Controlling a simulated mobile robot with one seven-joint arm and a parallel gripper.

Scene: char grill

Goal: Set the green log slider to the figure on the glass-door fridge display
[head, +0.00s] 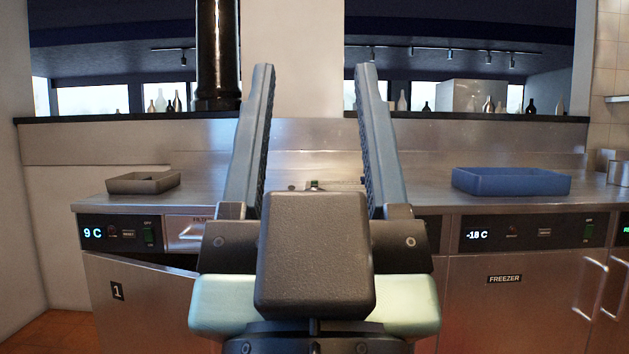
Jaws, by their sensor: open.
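My gripper (315,68) fills the middle of the head view, its two long fingers pointing up and wide apart. It is open with nothing between the fingers. A small item with a green part (315,184) shows on the counter between the fingers; I cannot tell whether it is the log slider. A display (94,232) on the left steel unit reads 9 C. A display (477,235) on the freezer reads -18 C. No glass door is visible, so I cannot tell which display belongs to the glass-door fridge. My gripper hides the middle of the counter front.
The steel counter (420,185) runs across the view. A grey tray (143,183) is on its left and a blue tray (511,181) on its right. The door marked 1 (140,305) has a dark gap above it. Freezer handles (590,287) stick out at right.

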